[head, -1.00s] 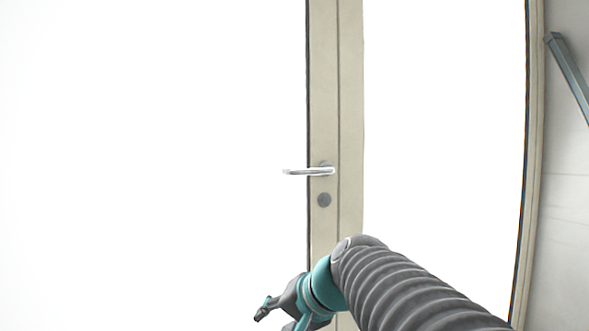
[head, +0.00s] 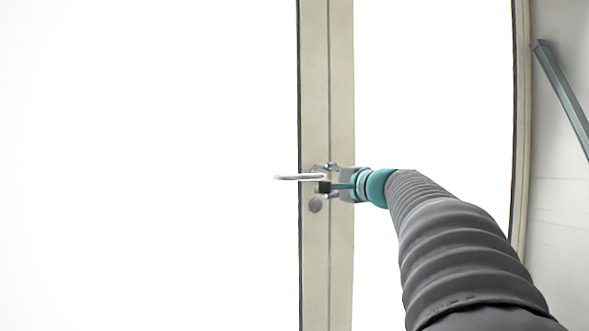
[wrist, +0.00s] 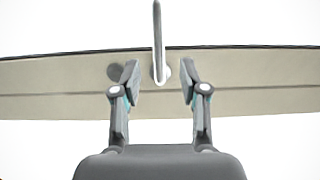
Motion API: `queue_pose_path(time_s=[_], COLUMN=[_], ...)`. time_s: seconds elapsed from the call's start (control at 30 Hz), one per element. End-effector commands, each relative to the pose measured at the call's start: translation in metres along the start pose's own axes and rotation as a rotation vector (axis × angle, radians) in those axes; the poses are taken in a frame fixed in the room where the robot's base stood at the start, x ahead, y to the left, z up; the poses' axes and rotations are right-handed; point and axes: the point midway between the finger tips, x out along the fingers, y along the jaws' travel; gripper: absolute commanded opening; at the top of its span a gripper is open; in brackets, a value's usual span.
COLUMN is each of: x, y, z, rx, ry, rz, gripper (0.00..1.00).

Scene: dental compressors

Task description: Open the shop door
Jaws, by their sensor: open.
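The shop door shows in the head view as a beige frame stile (head: 315,270) with bright white panes on both sides. A silver lever handle (head: 296,177) sticks out to the left from the stile, and a round lock (head: 315,205) sits below it. My gripper (head: 325,178) is at the handle's base end. In the wrist view my gripper (wrist: 160,84) is open, with one finger on each side of the handle (wrist: 158,40). Gaps show between the handle and both fingers there. The lock (wrist: 115,71) lies behind the left finger.
A beige frame edge (head: 519,120) runs down the right side, beside a grey wall (head: 565,215). A slanted grey-blue bar (head: 562,95) is on that wall. The space to the left of the handle looks clear, though the white there shows no detail.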

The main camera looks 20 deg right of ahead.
Motion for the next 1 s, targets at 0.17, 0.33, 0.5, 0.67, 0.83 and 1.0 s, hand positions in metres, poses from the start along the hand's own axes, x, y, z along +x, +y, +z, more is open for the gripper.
queue_pose_path(time_s=[0.17,0.33,0.5,0.67,0.83,1.0], x=[0.036,0.063,0.082,0.088,0.089,0.089], y=[0.000,0.000,0.000,0.000,0.001,0.001], z=[0.001,0.001,0.000,0.000,-0.001,0.000], rx=[0.002,0.000,0.000,0.000,0.000,0.000], ry=[-0.003,-0.002,-0.001,0.000,0.001,0.000], rz=[0.003,0.002,0.002,0.001,0.001,0.001], gripper=[0.43,0.43,0.43,0.43,0.43,0.26])
